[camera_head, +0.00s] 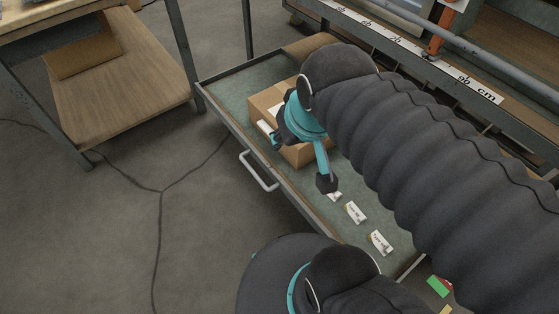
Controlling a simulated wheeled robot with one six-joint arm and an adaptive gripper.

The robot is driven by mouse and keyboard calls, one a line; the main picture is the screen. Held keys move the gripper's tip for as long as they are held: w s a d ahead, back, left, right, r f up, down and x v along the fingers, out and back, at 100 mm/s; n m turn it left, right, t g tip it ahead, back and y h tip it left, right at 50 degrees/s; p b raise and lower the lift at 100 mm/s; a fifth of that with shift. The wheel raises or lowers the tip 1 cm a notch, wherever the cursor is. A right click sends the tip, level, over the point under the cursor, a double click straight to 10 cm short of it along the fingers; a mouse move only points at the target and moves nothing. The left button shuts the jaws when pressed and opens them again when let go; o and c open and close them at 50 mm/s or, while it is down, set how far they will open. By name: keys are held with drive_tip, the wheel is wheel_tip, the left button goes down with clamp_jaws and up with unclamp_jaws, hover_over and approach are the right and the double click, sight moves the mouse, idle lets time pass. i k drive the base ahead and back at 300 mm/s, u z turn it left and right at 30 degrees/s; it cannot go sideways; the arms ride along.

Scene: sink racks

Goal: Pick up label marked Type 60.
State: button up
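Several small white labels lie in the open drawer. One label (355,212) and a second label (380,242) lie nearest the front right. A third label (336,196) is partly hidden by a dark fingertip of my gripper (302,162). The labels carry short print starting with "Type", but the numbers are too small to read surely, so I cannot tell which is Type 60. My gripper is open, with its teal fingers spread over a cardboard box and the label area. Nothing shows between the fingers. My dark sleeved arm hides the drawer's right side.
The cardboard box (313,153) stands in the open drawer (233,90), which has a raised metal rim and a front handle (258,171). A bench with a ruler strip (480,88) overhangs the back right. A wooden-shelved table (125,85) stands left. The floor between is mostly clear.

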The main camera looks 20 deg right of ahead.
sight(383, 247)
drive_tip(key=z, duration=1.3)
